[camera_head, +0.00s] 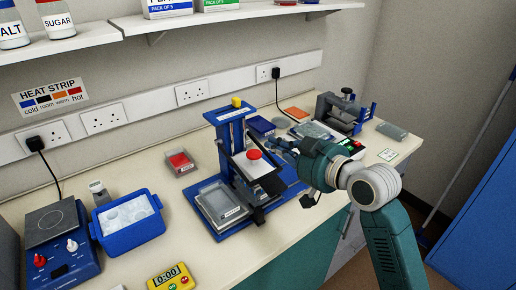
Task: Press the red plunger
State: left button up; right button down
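The red plunger (254,154) is a round red knob on the blue pipette stand (237,116) in the middle of the bench. It sits above a pale, tilted plate and looks uncovered. My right gripper (284,152) is just to the right of the plunger, with its arm coming in from the right. A small gap shows between its finger parts and the red knob. Its fingers are small and dark against the stand, so their opening is unclear. My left gripper is out of view.
A clear tray (221,201) sits at the stand's left foot. A blue tub (128,222), a hot plate (50,222) and a yellow timer (171,279) stand to the left. A grey and blue device (343,113) is at the back right. A shelf (165,22) runs above.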

jog(key=p, duration=0.2)
send_over(254, 160)
jog(key=f, duration=0.2)
jog(key=d+f, duration=0.1)
jog(key=f, duration=0.1)
jog(key=shift+w+f+p, duration=0.1)
jog(key=shift+f+p, duration=0.05)
jog(key=shift+p, duration=0.2)
jog(key=shift+f, duration=0.65)
jog(key=shift+f, duration=0.1)
jog(key=shift+f, duration=0.1)
